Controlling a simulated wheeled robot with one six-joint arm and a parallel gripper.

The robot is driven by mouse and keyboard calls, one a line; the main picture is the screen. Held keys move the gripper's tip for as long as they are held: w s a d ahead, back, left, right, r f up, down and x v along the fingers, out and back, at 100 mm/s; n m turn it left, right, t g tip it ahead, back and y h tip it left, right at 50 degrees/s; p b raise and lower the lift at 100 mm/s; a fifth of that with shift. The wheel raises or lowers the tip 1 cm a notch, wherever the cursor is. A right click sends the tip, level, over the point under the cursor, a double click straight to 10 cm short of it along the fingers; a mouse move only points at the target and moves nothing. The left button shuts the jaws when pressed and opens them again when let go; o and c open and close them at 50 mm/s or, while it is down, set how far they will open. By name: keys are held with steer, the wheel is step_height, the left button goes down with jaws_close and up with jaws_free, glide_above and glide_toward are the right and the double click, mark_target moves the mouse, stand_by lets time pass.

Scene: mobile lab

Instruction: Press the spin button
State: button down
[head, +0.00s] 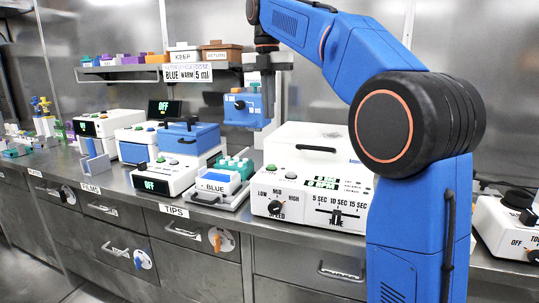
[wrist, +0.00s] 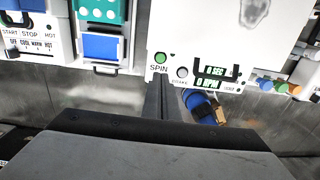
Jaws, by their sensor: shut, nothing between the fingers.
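The spin button (wrist: 160,58) is a round green button above the label SPIN on the white machine's panel in the wrist view. In the head view the white machine (head: 310,150) stands on the counter, with a small green button (head: 272,168) at its front left. My gripper (wrist: 163,82) is shut and empty. Its dark fingertips are close to the SPIN label, just below the button in the wrist view; I cannot tell whether they touch the panel.
A grey button (wrist: 181,72) and a green-lit display (wrist: 213,77) sit right of the spin button. The speed knob (head: 275,208) and time slider (head: 336,212) are on the machine's front. A teal tube rack (head: 236,165) and a blue-lidded box (head: 190,137) stand to the left.

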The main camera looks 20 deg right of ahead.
mark_target(271, 165)
steer(key=shift+f, duration=0.1)
steer(key=f, duration=1.4)
steer(key=shift+s+d, duration=0.1)
steer(key=shift+d, duration=0.15)
